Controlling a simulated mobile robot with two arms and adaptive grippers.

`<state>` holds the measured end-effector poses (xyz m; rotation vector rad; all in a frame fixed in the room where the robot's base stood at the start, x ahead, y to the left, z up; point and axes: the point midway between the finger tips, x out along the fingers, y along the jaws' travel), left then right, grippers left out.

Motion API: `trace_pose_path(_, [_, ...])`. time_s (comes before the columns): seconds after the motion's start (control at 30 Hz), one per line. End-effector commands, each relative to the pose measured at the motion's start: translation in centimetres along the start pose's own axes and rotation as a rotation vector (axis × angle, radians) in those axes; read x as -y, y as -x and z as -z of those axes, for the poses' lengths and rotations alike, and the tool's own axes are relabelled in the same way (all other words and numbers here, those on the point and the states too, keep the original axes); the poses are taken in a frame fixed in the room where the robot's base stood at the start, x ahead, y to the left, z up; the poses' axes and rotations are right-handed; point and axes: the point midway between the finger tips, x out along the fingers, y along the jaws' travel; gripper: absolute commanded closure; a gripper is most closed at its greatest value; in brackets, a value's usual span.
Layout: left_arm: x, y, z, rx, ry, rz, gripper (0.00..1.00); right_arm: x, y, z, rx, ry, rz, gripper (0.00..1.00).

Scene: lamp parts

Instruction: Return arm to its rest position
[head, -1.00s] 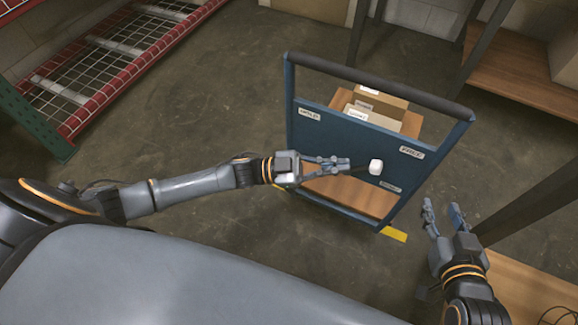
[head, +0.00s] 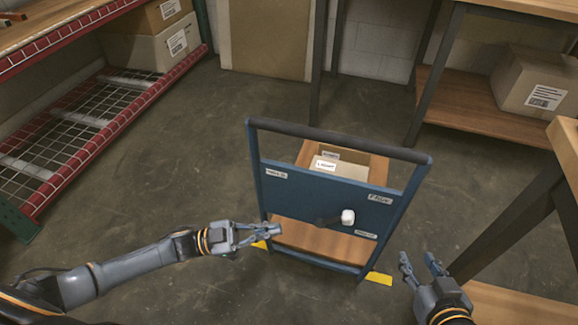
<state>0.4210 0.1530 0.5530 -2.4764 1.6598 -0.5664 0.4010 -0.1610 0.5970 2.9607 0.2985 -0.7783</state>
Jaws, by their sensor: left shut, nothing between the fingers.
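My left gripper (head: 262,232) is shut and empty. It reaches in from the left, in front of the left side of the blue cart (head: 300,190). My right gripper (head: 420,262) is open and empty at the lower right, beside the cart's right post.
The cart carries cardboard boxes (head: 340,168) behind its panel. A red wire-mesh rack (head: 75,130) stands at the left. Wooden benches with dark legs stand at the right, one holding a cardboard box (head: 533,82). Concrete floor (head: 200,140) is clear between rack and cart.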

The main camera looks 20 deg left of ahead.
Motion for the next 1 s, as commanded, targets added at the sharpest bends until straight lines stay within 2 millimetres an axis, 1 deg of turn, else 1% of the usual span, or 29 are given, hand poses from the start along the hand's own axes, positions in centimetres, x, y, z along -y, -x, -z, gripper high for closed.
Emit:
trace_pose_path(0.17, [0.0, -0.3, 0.0, 0.0, 0.0, 0.005, 1.0, 0.0, 0.0, 0.1, -0.002, 0.0, 0.001, 0.6])
trace_pose_path(0.23, [-0.2, -1.1, 0.0, 0.003, -0.001, 0.027, 1.0, 0.0, 0.0, 0.1, -0.003, 0.0, 0.001, 0.6])
trace_pose_path(0.27, [-0.2, -1.6, -0.1, 0.006, -0.001, 0.043, 1.0, 0.0, 0.0, 0.1, -0.003, 0.0, 0.001, 0.6])
trace_pose_path(0.37, [-0.1, -4.2, 0.0, 0.032, -0.004, 0.131, 1.0, 0.0, 0.0, 0.1, -0.003, 0.0, 0.001, 0.6])
trace_pose_path(0.4, [0.0, -5.4, 0.1, 0.049, -0.002, 0.178, 1.0, 0.0, 0.0, 0.1, -0.002, 0.0, 0.001, 0.6])
trace_pose_path(0.5, [0.7, -7.9, 0.5, 0.11, 0.006, 0.305, 1.0, 0.0, 0.0, 0.1, -0.002, 0.0, 0.001, 0.6])
trace_pose_path(0.6, [1.5, -9.3, 1.1, 0.186, 0.029, 0.43, 1.0, 0.0, 0.0, 0.1, -0.002, 0.0, 0.0, 0.6])
trace_pose_path(0.7, [2.3, -9.6, 1.7, 0.277, 0.064, 0.545, 1.0, 0.0, 0.0, 0.1, -0.002, 0.0, 0.001, 0.6])
trace_pose_path(0.77, [2.7, -9.3, 2.1, 0.337, 0.09, 0.609, 1.0, 0.0, 0.0, 0.1, -0.002, 0.0, 0.0, 0.6])
trace_pose_path(0.87, [3.0, -8.1, 2.6, 0.443, 0.145, 0.705, 1.0, 0.0, 0.0, 0.1, -0.002, 0.0, 0.0, 0.6])
trace_pose_path(1.0, [2.8, -5.9, 3.2, 0.571, 0.212, 0.793, 1.0, 0.0, 0.0, 0.1, -0.002, 0.0, 0.0, 0.6])
